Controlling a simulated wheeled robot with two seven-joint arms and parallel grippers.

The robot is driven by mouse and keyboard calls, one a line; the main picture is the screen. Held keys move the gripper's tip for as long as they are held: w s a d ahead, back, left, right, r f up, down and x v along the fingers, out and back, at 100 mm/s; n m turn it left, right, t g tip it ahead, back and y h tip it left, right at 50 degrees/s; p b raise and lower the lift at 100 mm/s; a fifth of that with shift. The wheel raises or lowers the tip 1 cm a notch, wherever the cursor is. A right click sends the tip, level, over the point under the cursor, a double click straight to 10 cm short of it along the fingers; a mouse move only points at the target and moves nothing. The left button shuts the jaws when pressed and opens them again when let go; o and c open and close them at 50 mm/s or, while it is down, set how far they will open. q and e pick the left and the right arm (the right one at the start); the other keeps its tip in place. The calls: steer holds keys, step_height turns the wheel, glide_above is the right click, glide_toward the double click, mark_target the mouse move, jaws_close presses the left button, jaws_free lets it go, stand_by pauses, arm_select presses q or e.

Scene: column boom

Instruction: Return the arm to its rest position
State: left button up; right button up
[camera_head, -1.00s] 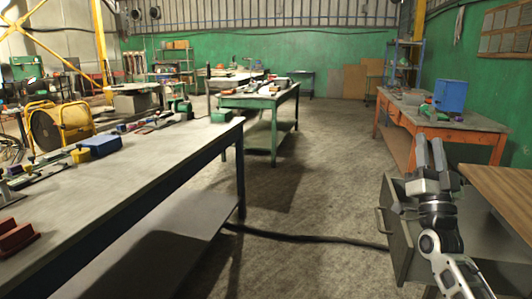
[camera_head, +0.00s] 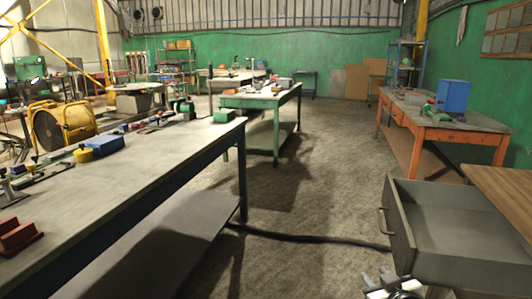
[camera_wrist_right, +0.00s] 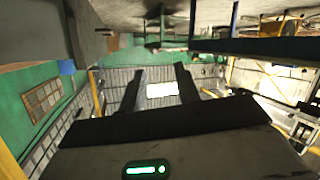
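My right gripper (camera_head: 380,280) shows at the bottom edge of the head view, low in front of the open grey drawer (camera_head: 398,228) and partly cut off by the frame. In the right wrist view its two dark fingers (camera_wrist_right: 160,88) stand apart with nothing between them, so it is open and empty. My left arm and gripper are in neither view.
The drawer sticks out from under a wooden top (camera_head: 505,195) at right, and looks empty. A long grey workbench (camera_head: 110,190) fills the left. An orange table (camera_head: 450,120) and a green table (camera_head: 265,98) stand further back. A dark cable (camera_head: 310,239) crosses the open floor.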

steer(key=s+a+f+g+y, duration=0.1)
steer(key=s+a, duration=0.3)
steer(key=s, duration=0.5)
steer(key=s+a+f+g+y, duration=0.1)
steer(key=s+a+f, duration=0.3)
steer(key=s, duration=0.5)
steer(key=s+a+f+g+y, duration=0.1)
steer(key=s+a+f, duration=0.2)
steer(key=s, duration=0.6)
steer(key=shift+a+f+m+g, duration=0.15)
steer(key=shift+a+m+g, duration=0.15)
steer(key=shift+a+m, duration=0.15)
